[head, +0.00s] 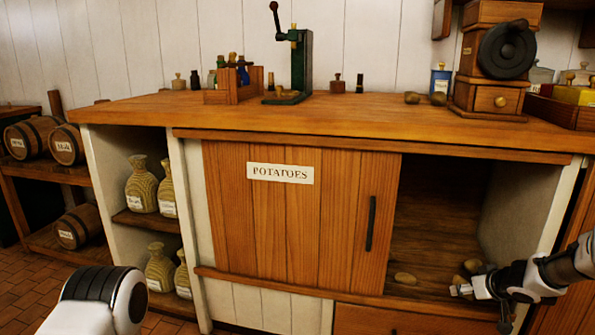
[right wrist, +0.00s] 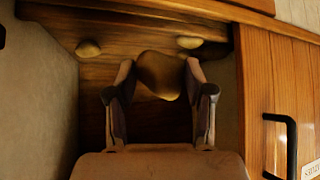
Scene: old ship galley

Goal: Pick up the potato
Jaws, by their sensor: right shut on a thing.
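In the right wrist view a brown potato (right wrist: 160,76) sits between the two fingers of my right gripper (right wrist: 160,82), which is shut on it. In the head view my right gripper (head: 466,289) reaches in from the right at the front of the open cupboard bay, and the held potato (head: 459,281) shows small at its fingertips. Another potato (head: 405,278) lies on the cupboard floor to the left, and one more (head: 473,266) lies just behind the gripper. My left gripper is out of view; only part of my left arm shows at the bottom left.
A sliding door (head: 285,205) labelled POTATOES, with a dark handle (head: 371,223), covers the left part of the cupboard. Jugs stand on shelves at left.

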